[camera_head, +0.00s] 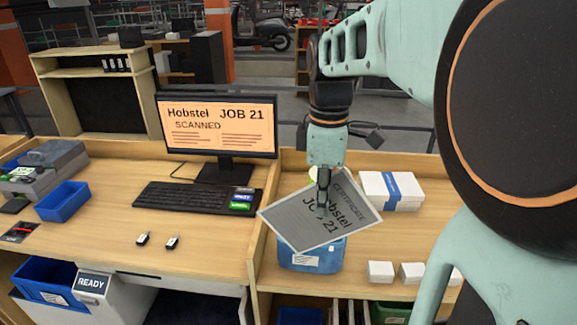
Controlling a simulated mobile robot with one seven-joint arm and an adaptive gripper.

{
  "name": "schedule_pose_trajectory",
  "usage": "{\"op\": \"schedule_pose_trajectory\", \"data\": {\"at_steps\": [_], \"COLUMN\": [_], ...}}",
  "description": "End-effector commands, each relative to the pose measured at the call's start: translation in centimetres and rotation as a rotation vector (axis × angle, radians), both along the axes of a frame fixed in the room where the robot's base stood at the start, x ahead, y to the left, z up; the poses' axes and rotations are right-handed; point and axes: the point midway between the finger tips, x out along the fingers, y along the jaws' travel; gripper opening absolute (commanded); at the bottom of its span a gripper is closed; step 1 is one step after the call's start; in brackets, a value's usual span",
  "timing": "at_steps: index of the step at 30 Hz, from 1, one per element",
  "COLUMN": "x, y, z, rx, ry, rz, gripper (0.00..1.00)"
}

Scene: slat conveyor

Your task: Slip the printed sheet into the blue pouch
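The printed sheet (290,227) is a grey page with a pale border, reading "CERTIFICATE", "Hobstel" and "JOB 21". My gripper (323,204) is shut on the sheet near its upper middle and holds it tilted above the desk. The blue pouch (312,258) is behind and below the sheet on the right-hand desk, with a white label on its front. The sheet hides the pouch's top and much of its upper part, so I cannot tell whether the two touch.
A monitor (217,126) reads "JOB 21 SCANNED", with a keyboard (190,198) before it. A white box with a blue band (391,191) stands right of the sheet. Small white boxes (381,271) line the front right. A blue bin (63,201) is at left.

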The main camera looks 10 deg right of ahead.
Motion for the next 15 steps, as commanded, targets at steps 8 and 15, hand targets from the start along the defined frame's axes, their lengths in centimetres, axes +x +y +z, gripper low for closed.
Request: {"op": "schedule_pose_trajectory", "data": {"at_steps": [8, 15], "x": [0.1, 0.0], "y": [0.7, 0.7], "z": [0.9, 2.9], "rx": [0.000, 0.000], "ry": [-0.003, -0.003], "rz": [-0.001, -0.002], "gripper": [0.00, 0.00]}}
